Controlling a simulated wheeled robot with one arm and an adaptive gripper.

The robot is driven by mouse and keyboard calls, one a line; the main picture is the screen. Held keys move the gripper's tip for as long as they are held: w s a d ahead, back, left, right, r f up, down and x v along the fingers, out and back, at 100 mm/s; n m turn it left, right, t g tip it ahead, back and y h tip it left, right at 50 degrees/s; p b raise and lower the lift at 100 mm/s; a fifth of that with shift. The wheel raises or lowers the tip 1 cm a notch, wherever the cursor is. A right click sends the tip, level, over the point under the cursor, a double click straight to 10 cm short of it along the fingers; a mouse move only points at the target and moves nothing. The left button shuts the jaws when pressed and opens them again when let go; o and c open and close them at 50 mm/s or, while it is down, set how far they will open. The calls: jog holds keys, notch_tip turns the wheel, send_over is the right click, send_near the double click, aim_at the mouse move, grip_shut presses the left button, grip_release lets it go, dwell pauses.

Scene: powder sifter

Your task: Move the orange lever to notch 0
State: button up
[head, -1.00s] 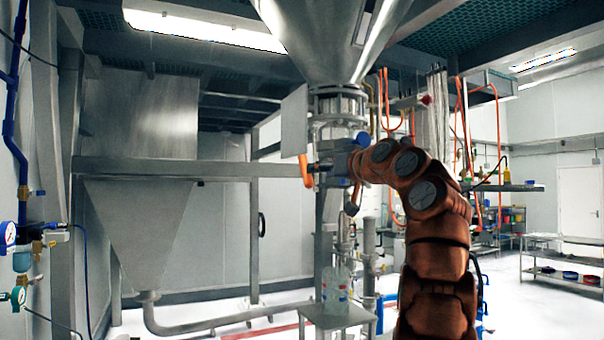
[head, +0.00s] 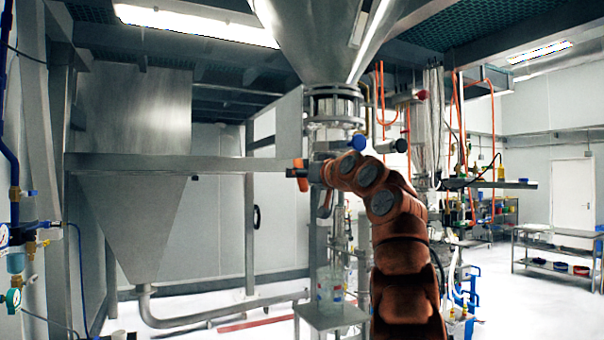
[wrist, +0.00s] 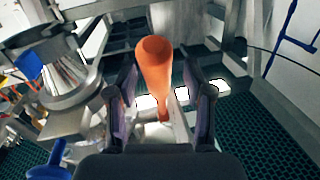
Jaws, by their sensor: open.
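The orange lever (wrist: 155,75) stands out in the wrist view, its rounded end up and its narrow end lower down. My gripper (wrist: 158,98) is open, one finger on each side of the lever. A gap shows between the lever and each finger, and I cannot see contact. In the head view only a small part of the orange lever (head: 302,182) shows beside my gripper, below the steel hopper. The notches and their numbers cannot be made out.
A steel hopper (head: 315,35) hangs above my arm. A blue round knob (head: 356,142) sits close above my wrist. A small stand (head: 335,318) with clear bottles is below. A horizontal steel beam (head: 180,163) runs to the left. Open floor lies at right.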

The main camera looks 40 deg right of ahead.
grip_shut()
dwell(0.3)
dwell(0.3)
